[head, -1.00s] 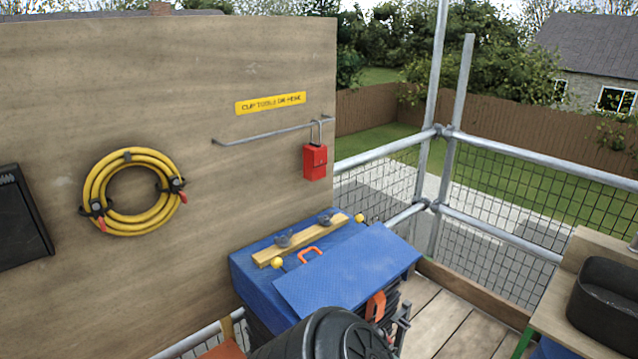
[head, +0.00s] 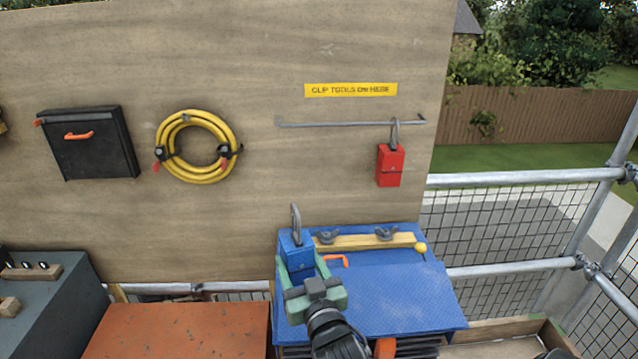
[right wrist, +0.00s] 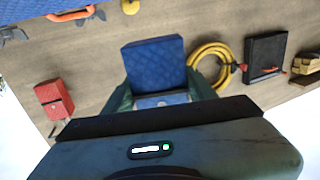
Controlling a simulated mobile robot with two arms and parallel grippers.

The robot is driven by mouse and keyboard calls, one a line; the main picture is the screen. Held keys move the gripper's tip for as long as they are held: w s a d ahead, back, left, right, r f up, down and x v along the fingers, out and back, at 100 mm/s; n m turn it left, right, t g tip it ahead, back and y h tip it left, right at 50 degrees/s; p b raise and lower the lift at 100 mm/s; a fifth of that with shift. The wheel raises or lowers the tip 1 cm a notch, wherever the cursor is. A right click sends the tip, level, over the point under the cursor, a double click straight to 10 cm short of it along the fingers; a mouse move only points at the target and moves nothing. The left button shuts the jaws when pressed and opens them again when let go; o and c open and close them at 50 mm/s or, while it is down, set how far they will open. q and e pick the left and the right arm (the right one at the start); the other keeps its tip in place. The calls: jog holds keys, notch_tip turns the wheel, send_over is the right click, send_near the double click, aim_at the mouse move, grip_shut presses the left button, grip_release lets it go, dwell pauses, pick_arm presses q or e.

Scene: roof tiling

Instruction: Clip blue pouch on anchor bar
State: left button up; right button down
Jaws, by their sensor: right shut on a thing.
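The blue pouch (head: 297,252) is upright in my right gripper (head: 308,277), with its grey hook pointing up, in front of the board and below the bar's left part. The pouch also shows between the green fingers in the right wrist view (right wrist: 155,65). The anchor bar (head: 335,124) is a thin grey rod on the wooden board, under a yellow label (head: 350,90) reading "CLIP TOOLS ON HERE". A red pouch (head: 390,165) hangs from the bar's right part by its hook. The blue pouch's hook is apart from the bar. My left gripper is not in view.
A blue-covered box (head: 390,300) with a wooden strip (head: 362,242) and wing nuts stands below the board. A yellow hose coil (head: 232,130) and a black case (head: 90,155) hang to the left. The bar's left and middle are clear.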

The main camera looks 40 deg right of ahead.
pick_arm(q)
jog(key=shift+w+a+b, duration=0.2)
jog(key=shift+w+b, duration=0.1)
jog(key=shift+b, duration=0.05)
pick_arm(e)
jog(key=w+d+r+m+g+h, duration=0.1)
jog(key=w+d+r+h, duration=0.1)
jog(key=w+d+r, duration=0.2)
jog(key=w+d+r+m+g+h, duration=0.1)
jog(key=w+d+r+m+h, duration=0.1)
jog(key=w+d+r, duration=0.3)
jog(key=shift+w+d+r+h, duration=0.3)
jog(key=shift+w+d, duration=2.05)
jog(key=shift+w, duration=1.8)
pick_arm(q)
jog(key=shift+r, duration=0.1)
pick_arm(e)
jog(key=shift+s+r, duration=0.1)
jog(key=shift+s, duration=0.05)
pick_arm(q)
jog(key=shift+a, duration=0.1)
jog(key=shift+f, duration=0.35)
pick_arm(e)
jog(key=shift+x, duration=0.8)
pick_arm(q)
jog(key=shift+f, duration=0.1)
